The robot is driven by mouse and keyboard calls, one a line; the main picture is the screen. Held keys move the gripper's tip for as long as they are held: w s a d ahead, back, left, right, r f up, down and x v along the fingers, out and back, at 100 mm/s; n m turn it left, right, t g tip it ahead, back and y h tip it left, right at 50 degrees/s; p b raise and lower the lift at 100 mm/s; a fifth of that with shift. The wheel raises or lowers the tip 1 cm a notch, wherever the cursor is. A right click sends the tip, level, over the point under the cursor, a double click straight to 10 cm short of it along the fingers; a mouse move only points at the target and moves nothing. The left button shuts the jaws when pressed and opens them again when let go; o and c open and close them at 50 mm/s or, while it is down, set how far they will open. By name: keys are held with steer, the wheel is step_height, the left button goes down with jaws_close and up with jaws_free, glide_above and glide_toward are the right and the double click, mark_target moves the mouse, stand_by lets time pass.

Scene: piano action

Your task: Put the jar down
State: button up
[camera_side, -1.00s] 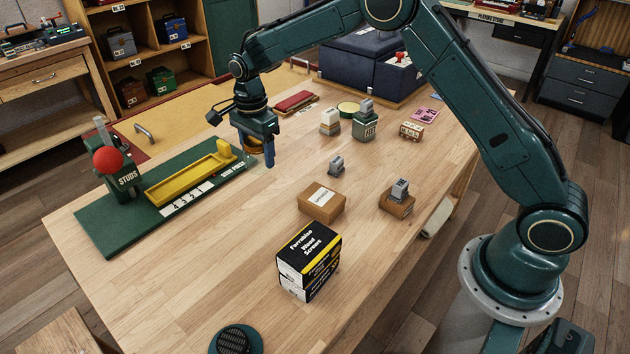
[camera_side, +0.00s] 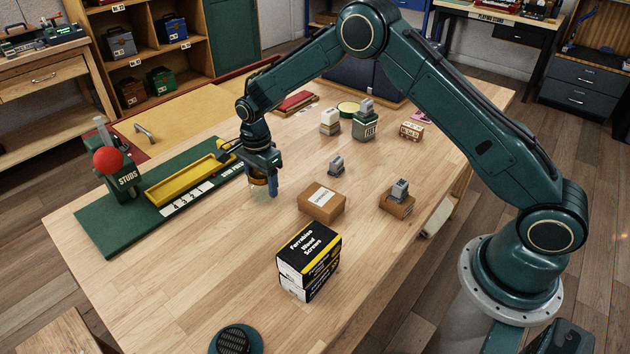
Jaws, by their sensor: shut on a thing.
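My gripper (camera_side: 265,182) points down over the wooden table (camera_side: 225,265), just right of the green board with the yellow tray. It is shut on the jar (camera_side: 258,183), a small clear vessel with amber colour, which shows beside and partly behind the blue-grey finger. Much of the jar is hidden by the gripper. The jar looks upright and is at or very near the table top; I cannot tell whether its bottom touches.
The green board (camera_side: 110,236) with its yellow tray (camera_side: 185,182) and red-knobbed lever (camera_side: 108,160) lies left. A cardboard box (camera_side: 322,203) stands right of my gripper, with a grey piece (camera_side: 336,166) behind it. Black screw boxes (camera_side: 308,262) stand nearer. Bare table lies in front.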

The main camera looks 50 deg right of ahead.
steer(key=shift+f, duration=0.35)
steer(key=shift+f, duration=0.1)
steer(key=o, duration=1.1)
steer(key=shift+c, duration=0.2)
step_height(320, 180, up, 11)
steer(key=shift+r, duration=0.65)
